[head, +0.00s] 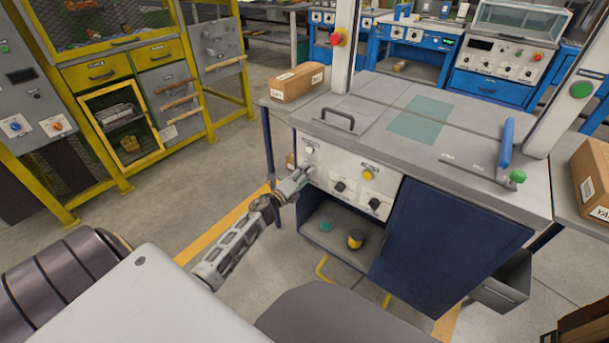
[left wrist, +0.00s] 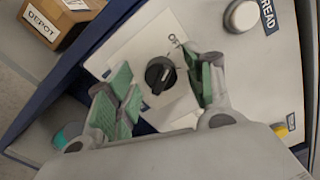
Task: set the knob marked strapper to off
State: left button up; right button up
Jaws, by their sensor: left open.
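A black knob (left wrist: 160,75) on a pale plate shows in the left wrist view, with the letters "OF" beside its upper right. Its grip bar lies slanted; the rest of its marking is hidden or unreadable, so I cannot confirm the name strapper. My left gripper (head: 305,172) is at the left end of the bench's white control panel (head: 325,178). In the left wrist view the left gripper (left wrist: 166,84) is open, its green-padded fingers on either side of the knob, apart from it as far as I see. My right gripper is not in view.
A white button (left wrist: 242,15) sits near the knob. The panel also has two black knobs (head: 340,187) (head: 374,204) and a yellow button (head: 368,174). A "DEPOT" box (left wrist: 58,20) is beyond the panel edge. An open shelf (head: 325,245) is below.

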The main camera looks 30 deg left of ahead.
pick_arm(q)
jog(key=s, duration=1.1)
jog(key=shift+s+a, duration=0.35)
jog(key=shift+a, duration=0.1)
dwell(0.8)
